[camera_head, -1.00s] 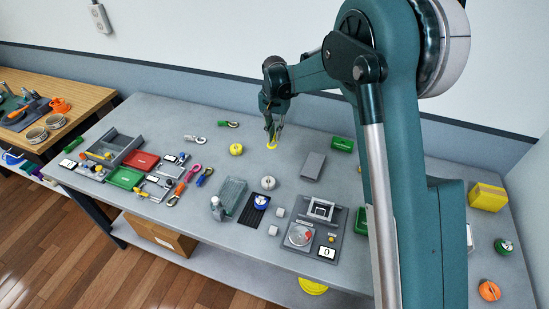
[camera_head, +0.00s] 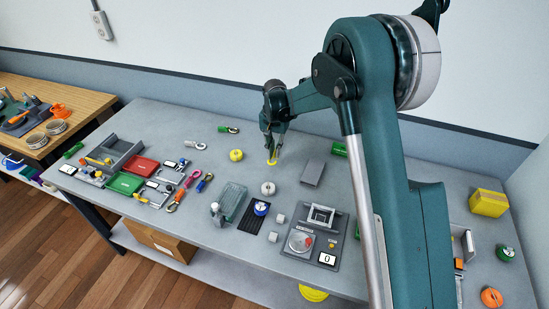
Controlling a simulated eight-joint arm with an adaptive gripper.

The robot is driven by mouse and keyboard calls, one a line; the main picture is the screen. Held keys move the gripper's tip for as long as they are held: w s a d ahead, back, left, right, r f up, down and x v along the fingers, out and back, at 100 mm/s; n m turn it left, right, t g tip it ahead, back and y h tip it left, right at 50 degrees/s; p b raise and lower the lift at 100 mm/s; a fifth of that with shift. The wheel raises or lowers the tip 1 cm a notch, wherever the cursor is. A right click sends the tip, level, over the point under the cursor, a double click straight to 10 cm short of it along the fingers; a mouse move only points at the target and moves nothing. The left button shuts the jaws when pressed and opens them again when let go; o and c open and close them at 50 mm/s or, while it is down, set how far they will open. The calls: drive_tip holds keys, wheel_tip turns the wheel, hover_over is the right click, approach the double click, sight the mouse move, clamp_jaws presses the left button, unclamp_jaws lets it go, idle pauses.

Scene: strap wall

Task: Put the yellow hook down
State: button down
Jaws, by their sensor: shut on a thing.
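My gripper (camera_head: 271,149) points down over the back middle of the grey table (camera_head: 330,118). It is shut on the yellow hook (camera_head: 272,161), which shows as a small yellow shape at the fingertips. The hook is at or just above the table top; I cannot tell whether it touches. The fingers hide part of it.
A yellow round roll (camera_head: 236,155) lies left of the hook, and a pale roll (camera_head: 268,188) in front. A grey block (camera_head: 312,173) lies to the right. A clear box (camera_head: 231,202) and a scale station (camera_head: 313,237) stand nearer the front. Bare table surrounds the hook.

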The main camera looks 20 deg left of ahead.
drive_tip(key=shift+f, duration=1.85)
drive_tip(key=shift+f, duration=0.15)
drive_tip(key=c, duration=2.5)
unclamp_jaws()
drive_tip(key=shift+r, duration=0.2)
wheel_tip(320, 180, up, 12)
drive_tip(key=shift+d, duration=0.1)
